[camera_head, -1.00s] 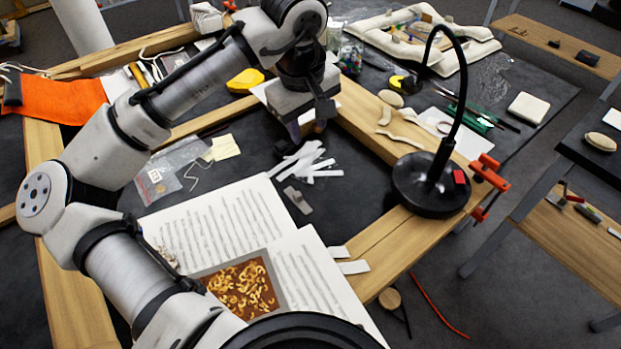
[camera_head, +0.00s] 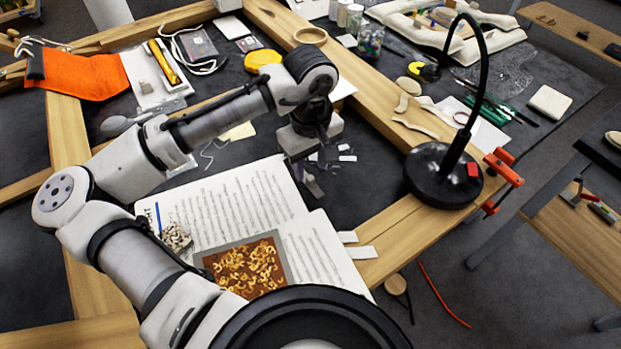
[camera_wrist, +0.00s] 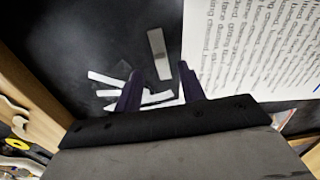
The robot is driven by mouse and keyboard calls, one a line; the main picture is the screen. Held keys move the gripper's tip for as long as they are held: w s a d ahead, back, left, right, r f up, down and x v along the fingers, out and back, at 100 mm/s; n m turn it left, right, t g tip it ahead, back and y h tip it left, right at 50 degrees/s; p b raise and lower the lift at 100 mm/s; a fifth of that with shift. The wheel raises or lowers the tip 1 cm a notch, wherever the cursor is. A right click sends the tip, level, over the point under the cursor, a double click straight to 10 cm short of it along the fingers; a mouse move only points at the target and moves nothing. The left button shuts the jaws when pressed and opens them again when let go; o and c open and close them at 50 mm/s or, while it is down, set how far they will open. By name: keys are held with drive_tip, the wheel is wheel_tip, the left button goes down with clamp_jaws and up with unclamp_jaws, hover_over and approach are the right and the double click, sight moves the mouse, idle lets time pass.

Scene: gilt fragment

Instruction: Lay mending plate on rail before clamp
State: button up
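The mending plate appears to be the small grey metal strip (camera_wrist: 159,55) lying flat on the dark surface beside the printed sheets. In the head view the strip (camera_head: 313,186) shows just below my gripper (camera_head: 320,165). In the wrist view my gripper (camera_wrist: 160,74) has its two dark fingers apart, with the strip's near end between or just beyond the tips. I cannot tell whether they touch it. The wooden rail (camera_head: 395,235) runs along the right of the frame. An orange-red clamp (camera_head: 503,168) grips its outer edge, right of the lamp.
A black lamp base (camera_head: 430,185) stands on the rail near the clamp, its curved neck rising above. White strips (camera_wrist: 103,78) lie close to the fingers. Two pale strips (camera_head: 362,252) lie at the rail's inner edge.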

sight(309, 176)
drive_tip(key=shift+a+f, duration=0.1)
drive_tip(key=shift+f, duration=1.45)
clamp_jaws()
drive_tip(key=shift+r, duration=0.15)
wheel_tip(309, 176, up, 19)
drive_tip(key=b, duration=0.2)
